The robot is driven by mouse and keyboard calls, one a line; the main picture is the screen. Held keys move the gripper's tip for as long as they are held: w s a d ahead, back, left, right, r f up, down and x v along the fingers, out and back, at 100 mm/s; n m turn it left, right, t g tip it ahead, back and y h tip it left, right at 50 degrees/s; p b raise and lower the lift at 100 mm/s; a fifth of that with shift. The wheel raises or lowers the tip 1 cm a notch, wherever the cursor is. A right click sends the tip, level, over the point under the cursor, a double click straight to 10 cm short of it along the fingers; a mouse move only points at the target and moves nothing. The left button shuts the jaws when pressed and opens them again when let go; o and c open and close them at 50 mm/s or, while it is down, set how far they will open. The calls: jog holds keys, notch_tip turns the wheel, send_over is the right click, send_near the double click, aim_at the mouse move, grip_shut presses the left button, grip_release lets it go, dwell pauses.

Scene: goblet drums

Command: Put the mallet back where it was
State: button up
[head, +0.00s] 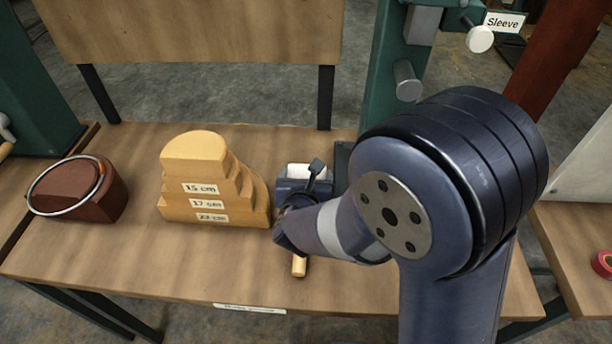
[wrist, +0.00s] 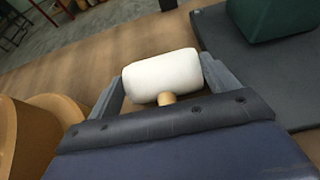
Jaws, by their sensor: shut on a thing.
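The mallet has a white cylindrical head (wrist: 165,76) and a pale wooden handle. In the wrist view the head lies between the two fingers of my gripper (wrist: 163,85), with a short piece of handle below it. In the head view my gripper (head: 305,180) is low over the bench, right of the stepped wooden blocks. The white mallet head (head: 307,171) shows beyond it and the handle end (head: 299,266) sticks out on the near side. My gripper is shut on the mallet. My wrist hides the middle of the handle, and I cannot tell whether the mallet touches the bench.
Stepped wooden blocks (head: 208,185) labelled 15, 17 and 22 cm stand close left of my gripper. A dark red block with a metal ring (head: 80,190) sits farther left. A green machine post on a dark base plate (wrist: 265,65) stands to the right. The bench front (head: 180,265) is clear.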

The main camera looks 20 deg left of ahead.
jog(key=shift+f, duration=0.2)
jog(key=o, duration=1.3)
jog(key=v, duration=1)
jog(key=shift+s+d+r, duration=0.1)
jog(key=shift+s+d, duration=0.05)
jog(key=shift+s, duration=0.25)
